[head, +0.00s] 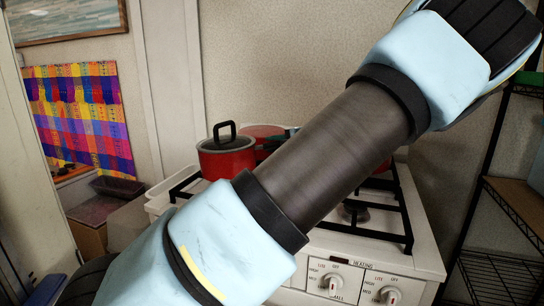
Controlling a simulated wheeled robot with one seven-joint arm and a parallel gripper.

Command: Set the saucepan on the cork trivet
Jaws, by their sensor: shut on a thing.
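A red pot (226,158) with a dark lid and a black loop handle stands at the back left of the white stove. A bit of red (384,166) also shows right of the arm. I cannot tell which of these is the saucepan. A small dark piece near the second vessel is too hidden to identify. My gripper is not visible; my arm crosses the middle of the view. No cork trivet can be seen.
The white stove (375,262) has black grates (395,215) and front knobs. A black wire shelf rack (497,262) stands at the right. A dark tray (117,187) lies on a low surface at the left. A colourful woven cloth (80,115) hangs on the left wall.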

